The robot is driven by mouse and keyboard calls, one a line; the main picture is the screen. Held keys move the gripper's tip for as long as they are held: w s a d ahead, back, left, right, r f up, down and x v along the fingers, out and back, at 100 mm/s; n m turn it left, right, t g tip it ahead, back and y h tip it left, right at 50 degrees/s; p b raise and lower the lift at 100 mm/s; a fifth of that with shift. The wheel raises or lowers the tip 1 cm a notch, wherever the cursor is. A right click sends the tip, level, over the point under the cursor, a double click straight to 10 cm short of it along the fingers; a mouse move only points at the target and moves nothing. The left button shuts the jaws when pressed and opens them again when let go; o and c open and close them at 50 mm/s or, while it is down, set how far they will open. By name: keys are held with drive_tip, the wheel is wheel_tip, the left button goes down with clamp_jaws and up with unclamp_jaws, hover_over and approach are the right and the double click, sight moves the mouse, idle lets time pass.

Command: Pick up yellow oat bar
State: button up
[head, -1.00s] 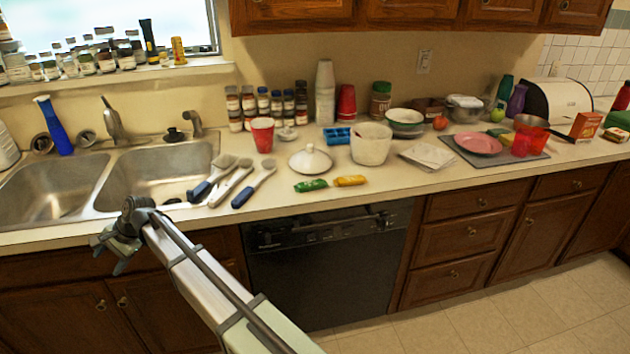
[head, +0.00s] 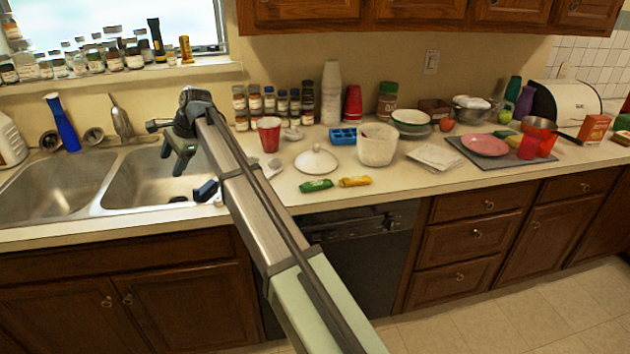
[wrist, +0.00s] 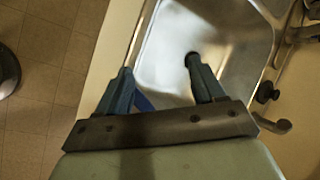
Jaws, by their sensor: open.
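The yellow oat bar (head: 355,181) lies flat on the counter in the head view, just right of a green bar (head: 316,185). My gripper (head: 174,168) is raised over the right sink basin, well to the left of the yellow bar. In the wrist view my gripper (wrist: 160,82) has its two blue-grey fingers spread apart with nothing between them, and the sink lies below. The yellow bar is not in the wrist view.
A white lid (head: 316,161) sits behind the bars, and a white tub (head: 376,146) stands behind the yellow one. A red cup (head: 269,134) is further left. The counter's front strip right of the yellow bar is clear.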

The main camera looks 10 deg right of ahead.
drive_tip(key=w+d+m+h, duration=0.2)
drive_tip(key=d, duration=1.1)
drive_tip(key=w+d+m+h, duration=0.2)
drive_tip(key=d, duration=1.2)
drive_tip(key=r+m+g+h, duration=0.1)
drive_tip(key=m+g+h, duration=0.1)
drive_tip(key=m, duration=0.2)
hover_over(349, 179)
drive_tip(key=f, duration=0.7)
drive_tip(key=shift+s+a+f, duration=0.1)
drive_tip(key=shift+s+f, duration=0.05)
drive_tip(key=shift+s, duration=0.05)
drive_tip(key=shift+w+f, duration=0.15)
drive_tip(key=shift+f, duration=2.8)
drive_tip(key=shift+c, duration=0.3)
drive_tip(key=c, duration=1.1)
